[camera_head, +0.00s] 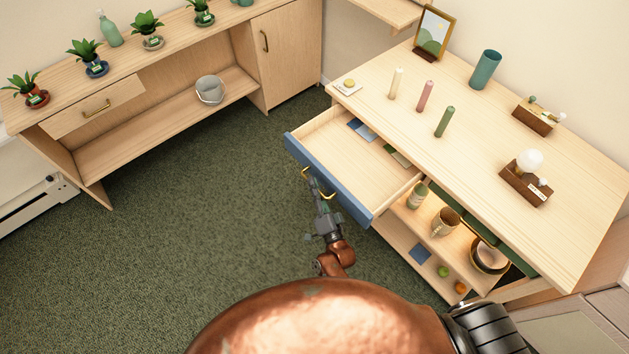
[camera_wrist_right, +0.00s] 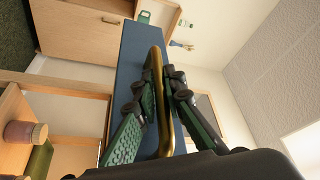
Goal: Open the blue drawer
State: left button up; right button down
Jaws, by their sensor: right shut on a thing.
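The blue drawer (camera_head: 296,151) is pulled out from the wooden desk, and its inside is visible from above. A blue flat item (camera_head: 361,130) and a green one (camera_head: 397,156) lie inside toward its back. My right gripper (camera_head: 317,188) is at the drawer's front, shut on the brass handle (camera_head: 329,196). In the right wrist view the handle (camera_wrist_right: 157,62) runs between the two fingers of the gripper (camera_wrist_right: 162,92), in front of the blue drawer face (camera_wrist_right: 137,55). My left gripper is not in view.
The desk top (camera_head: 445,80) holds candles (camera_head: 425,96), a teal vase (camera_head: 485,69) and a picture frame (camera_head: 433,33). A low cabinet (camera_head: 150,75) stands at left. Green carpet (camera_head: 190,210) between is clear.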

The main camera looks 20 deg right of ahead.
jog(key=shift+s+f, duration=0.1)
jog(key=c, duration=2)
grip_release()
jog(key=v, duration=1.2)
